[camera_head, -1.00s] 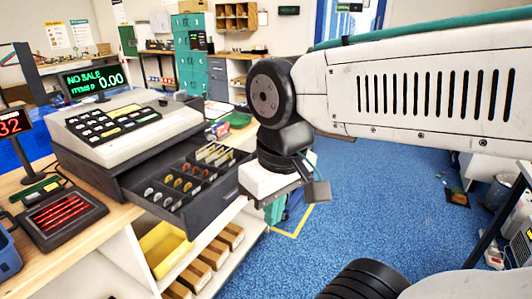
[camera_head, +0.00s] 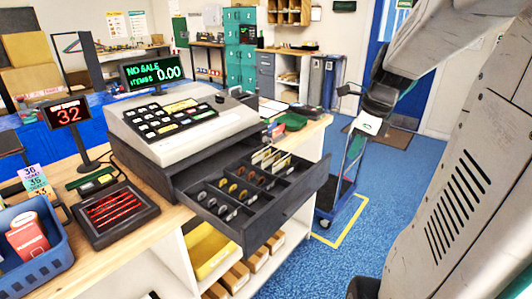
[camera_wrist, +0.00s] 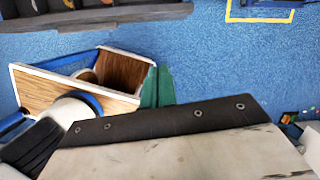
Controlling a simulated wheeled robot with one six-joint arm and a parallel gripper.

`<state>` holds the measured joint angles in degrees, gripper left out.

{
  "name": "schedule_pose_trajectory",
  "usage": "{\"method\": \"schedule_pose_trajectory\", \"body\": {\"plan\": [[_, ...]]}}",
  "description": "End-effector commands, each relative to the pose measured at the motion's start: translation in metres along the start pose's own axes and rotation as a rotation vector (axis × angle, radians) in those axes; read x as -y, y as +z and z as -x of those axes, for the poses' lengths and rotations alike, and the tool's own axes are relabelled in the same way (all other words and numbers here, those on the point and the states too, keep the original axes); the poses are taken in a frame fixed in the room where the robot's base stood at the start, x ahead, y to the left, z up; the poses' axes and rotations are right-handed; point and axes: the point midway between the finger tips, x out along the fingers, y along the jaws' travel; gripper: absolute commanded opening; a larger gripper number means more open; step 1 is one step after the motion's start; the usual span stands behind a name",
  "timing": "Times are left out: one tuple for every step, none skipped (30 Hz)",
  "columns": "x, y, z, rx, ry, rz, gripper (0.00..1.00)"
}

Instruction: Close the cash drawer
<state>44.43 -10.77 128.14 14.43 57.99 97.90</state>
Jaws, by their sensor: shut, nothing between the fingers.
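The cash drawer (camera_head: 290,210) stands pulled out of the grey cash register (camera_head: 185,125) on the wooden counter. Its black tray shows coins in front compartments and notes behind. My gripper (camera_wrist: 157,88) shows in the wrist view as green fingers pressed together, empty, over the blue floor. A dark edge of the drawer (camera_wrist: 90,17) with coins crosses the top left of that view. In the head view, my wrist is right of the drawer and apart from it; the fingertips are hard to make out there.
A blue basket (camera_head: 35,245), a black tray with red items (camera_head: 115,210) and a small display reading 32 (camera_head: 67,113) stand left of the register. Shelves with a yellow bin (camera_head: 212,252) and cartons lie below the drawer.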

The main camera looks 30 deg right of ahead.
Motion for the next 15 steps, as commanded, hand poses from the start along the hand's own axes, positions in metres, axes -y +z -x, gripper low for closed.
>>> {"method": "schedule_pose_trajectory", "body": {"plan": [[0.01, -0.007, -0.001, 0.004, -0.004, -0.08, 0.0], [0.013, -0.009, -0.002, 0.007, -0.005, -0.116, 0.0], [0.017, -0.011, -0.003, 0.009, -0.006, -0.152, 0.0], [0.018, -0.013, -0.004, 0.011, -0.007, -0.17, 0.0], [0.019, -0.013, -0.006, 0.011, -0.007, -0.182, 0.0], [0.02, -0.013, -0.009, 0.012, -0.007, -0.19, 0.0], [0.02, -0.013, -0.012, 0.012, -0.007, -0.192, 0.0], [0.02, -0.013, -0.016, 0.011, -0.007, -0.191, 0.0], [0.019, -0.013, -0.022, 0.011, -0.005, -0.189, 0.0], [0.019, -0.013, -0.027, 0.01, -0.005, -0.188, 0.0], [0.018, -0.012, -0.033, 0.01, -0.004, -0.188, 0.0], [0.019, -0.012, -0.042, 0.01, -0.004, -0.187, 0.0], [0.018, -0.012, -0.048, 0.01, -0.003, -0.187, 0.0], [0.018, -0.012, -0.055, 0.01, -0.003, -0.186, 0.0], [0.018, -0.012, -0.064, 0.01, -0.002, -0.186, 0.0]]}}
